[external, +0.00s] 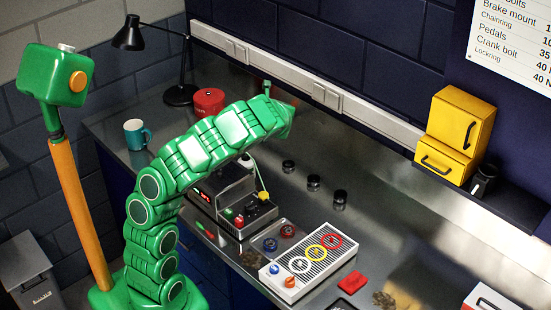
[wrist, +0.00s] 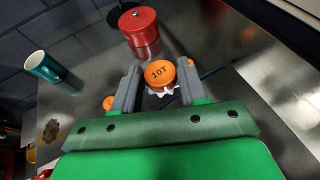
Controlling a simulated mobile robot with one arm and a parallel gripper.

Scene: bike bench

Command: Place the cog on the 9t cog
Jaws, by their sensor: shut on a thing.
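My gripper (wrist: 158,68) is shut on an orange cog marked 10T (wrist: 159,75), with one grey finger on each side of it. A pale toothed edge shows under its orange top. A second small orange thing (wrist: 108,102) shows beside the left finger in the wrist view, partly hidden, and I can read no label on it. In the external view my arm's end (external: 284,118) is raised over the back of the bench, and the held cog is hidden there. I cannot make out a 9t label in either view.
A red pot (wrist: 138,25) and a teal mug (wrist: 42,66) stand on the bench. Three small black-topped pieces (external: 313,181) stand in a row. A white panel with coloured rings (external: 307,263) lies farther front, beside a grey machine (external: 232,195). A black lamp (external: 180,94) stands at the back.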

